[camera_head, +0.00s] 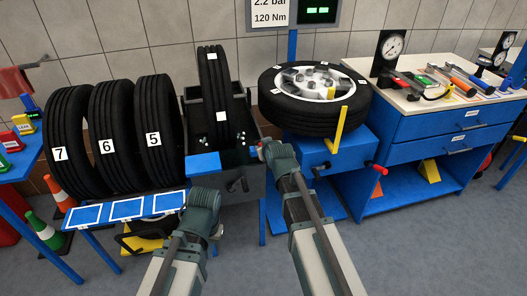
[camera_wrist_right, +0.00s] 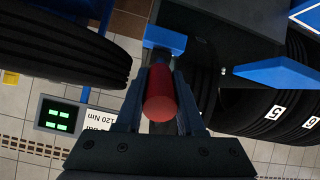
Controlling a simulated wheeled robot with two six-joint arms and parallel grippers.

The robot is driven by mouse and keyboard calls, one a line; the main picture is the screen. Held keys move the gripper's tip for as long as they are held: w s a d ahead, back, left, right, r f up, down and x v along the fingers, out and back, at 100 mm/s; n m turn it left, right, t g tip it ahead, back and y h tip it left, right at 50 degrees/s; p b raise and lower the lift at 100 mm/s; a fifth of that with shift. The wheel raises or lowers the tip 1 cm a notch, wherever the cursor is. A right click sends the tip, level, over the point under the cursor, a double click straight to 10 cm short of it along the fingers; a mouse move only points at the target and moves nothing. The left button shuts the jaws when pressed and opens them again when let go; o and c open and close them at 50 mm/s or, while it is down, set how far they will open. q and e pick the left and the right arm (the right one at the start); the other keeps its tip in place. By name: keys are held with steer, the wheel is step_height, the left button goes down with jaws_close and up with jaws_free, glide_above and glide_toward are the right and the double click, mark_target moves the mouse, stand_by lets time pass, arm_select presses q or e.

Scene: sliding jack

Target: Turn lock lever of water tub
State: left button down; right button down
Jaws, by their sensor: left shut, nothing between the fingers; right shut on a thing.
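The water tub (camera_head: 252,190) is a dark box with a tyre standing in it. A red lever handle (camera_wrist_right: 160,95), taken to be the lock lever, points at the camera in the right wrist view. My right gripper (camera_head: 265,150) is at the tub's upper right edge and is shut on this red handle, with one finger on each side. Most of the lever is hidden behind the gripper in the head view. My left gripper (camera_head: 205,198) is shut and empty, in front of the tub's lower left side.
Tyres numbered 7, 6 and 5 (camera_head: 153,125) stand on a rack at left. A wheel (camera_head: 310,115) lies on a blue stand at right, with a yellow bar beside it. A blue tool bench (camera_head: 425,128) is farther right. Open floor lies in front of it.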

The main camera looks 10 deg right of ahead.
steer(key=shift+s+f+t+b, duration=0.3)
steer(key=shift+f+t+b, duration=0.3)
steer(key=shift+b, duration=0.55)
steer(key=shift+t+b, duration=0.3)
steer(key=shift+b, duration=0.25)
steer(key=c, duration=0.5)
jaws_free()
steer(key=shift+s, duration=0.1)
